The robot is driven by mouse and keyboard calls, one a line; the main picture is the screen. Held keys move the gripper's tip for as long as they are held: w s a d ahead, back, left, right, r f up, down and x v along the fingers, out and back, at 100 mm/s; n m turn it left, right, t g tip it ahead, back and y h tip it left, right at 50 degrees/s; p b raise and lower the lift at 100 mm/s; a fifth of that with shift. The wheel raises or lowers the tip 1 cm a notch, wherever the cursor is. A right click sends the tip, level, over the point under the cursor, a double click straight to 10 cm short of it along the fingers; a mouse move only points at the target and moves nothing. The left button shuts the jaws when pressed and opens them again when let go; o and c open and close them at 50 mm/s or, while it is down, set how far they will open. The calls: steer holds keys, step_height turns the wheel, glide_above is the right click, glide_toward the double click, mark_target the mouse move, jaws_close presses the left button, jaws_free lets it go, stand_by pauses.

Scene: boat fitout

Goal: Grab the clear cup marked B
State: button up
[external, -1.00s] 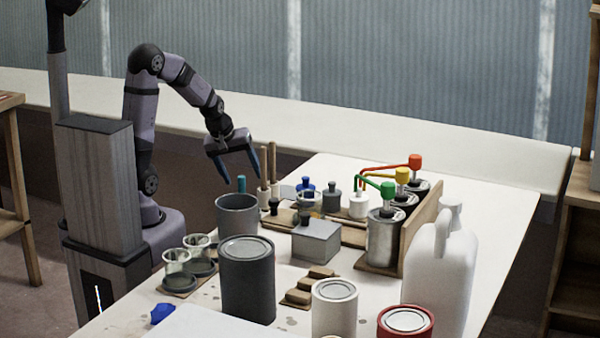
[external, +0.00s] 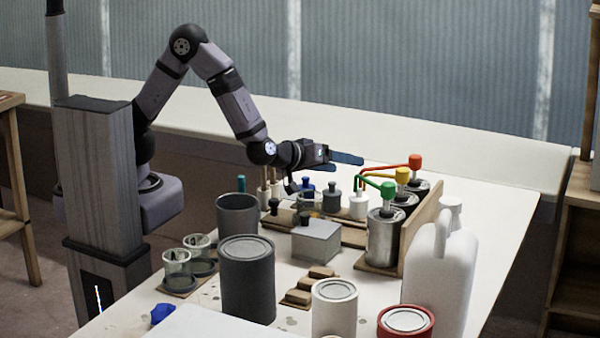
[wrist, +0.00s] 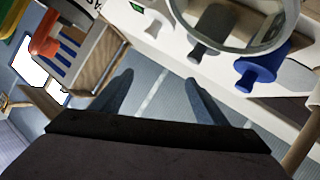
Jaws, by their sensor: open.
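Two clear cups stand in a dark holder at the left front of the bench in the external view, a nearer one (external: 177,266) and a farther one (external: 198,248). A third clear cup (external: 308,203) is by the blue-topped bottle; a clear round rim (wrist: 285,14) shows at the top of the wrist view. I cannot read a letter B on any of them. My gripper (external: 347,158) is open and empty, held roughly level above the back of the bench, fingers pointing right. The wrist view shows its two fingers (wrist: 160,92) apart with nothing between.
A grey pot (external: 238,215), a dark can (external: 247,280) and a grey box (external: 316,243) stand mid-bench. Pump dispensers with green, yellow and red tops (external: 415,162) stand right.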

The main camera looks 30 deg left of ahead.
mark_target(318, 195)
steer(key=s+m, duration=0.1)
steer(key=s, duration=0.3)
steer(key=s+a+f+m+t, duration=0.1)
steer(key=s, duration=0.3)
steer(key=s+a+m, duration=0.1)
steer(key=s, duration=0.2)
steer(key=shift+s+a+f+m, duration=0.25)
steer(key=shift+s+f+m, duration=0.15)
steer(key=shift+s+a+f+m+y+b, duration=0.15)
steer(key=shift+s+a+f+m+b, duration=0.1)
steer(key=shift+s+a+f, duration=0.2)
steer(key=shift+s+a+f+m+y+b, duration=0.2)
steer(key=shift+s+f, duration=0.15)
steer(key=shift+s, duration=0.15)
steer(key=shift+s+a+f, duration=0.15)
steer(key=shift+s+f, duration=0.1)
steer(key=shift+f, duration=0.05)
steer(key=shift+x, duration=3.65)
steer(key=shift+r, duration=0.1)
steer(key=c, duration=1.1)
